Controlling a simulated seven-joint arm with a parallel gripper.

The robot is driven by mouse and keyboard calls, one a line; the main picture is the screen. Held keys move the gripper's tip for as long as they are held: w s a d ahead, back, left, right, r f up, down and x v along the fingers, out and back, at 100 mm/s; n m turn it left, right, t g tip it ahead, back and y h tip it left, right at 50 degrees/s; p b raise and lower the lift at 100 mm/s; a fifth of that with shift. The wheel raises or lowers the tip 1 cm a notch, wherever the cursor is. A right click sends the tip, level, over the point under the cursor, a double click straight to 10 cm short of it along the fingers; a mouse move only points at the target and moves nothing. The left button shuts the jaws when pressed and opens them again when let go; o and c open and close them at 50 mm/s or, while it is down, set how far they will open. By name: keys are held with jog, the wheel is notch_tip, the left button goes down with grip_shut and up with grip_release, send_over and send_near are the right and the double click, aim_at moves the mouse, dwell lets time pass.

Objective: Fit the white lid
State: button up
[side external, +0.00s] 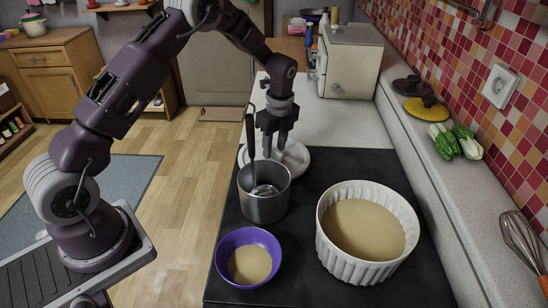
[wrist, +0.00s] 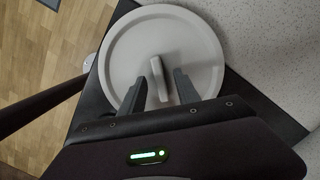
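The white lid (side external: 297,160) is a round disc lying on the dark worktop behind the steel pot. In the wrist view the lid (wrist: 120,50) shows its raised rim and a bar-shaped handle (wrist: 157,80) near its middle. My gripper (side external: 275,150) points down over the lid. In the wrist view my gripper (wrist: 160,76) is open, with one finger on each side of the handle and small gaps visible. The white fluted dish (side external: 330,255), filled with something beige, stands at the front right, uncovered.
The steel pot (side external: 265,207), with a dark-handled ladle (side external: 250,133) standing in it, is close in front of the lid. A purple bowl (side external: 226,246) is at the front left. Vegetables (side external: 455,142) and a whisk (side external: 522,240) lie on the right ledge.

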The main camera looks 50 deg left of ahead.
aim_at(274, 149)
grip_shut()
notch_tip(274, 149, up, 18)
dwell(0.5)
jog(key=c, duration=0.8)
grip_release()
grip_shut()
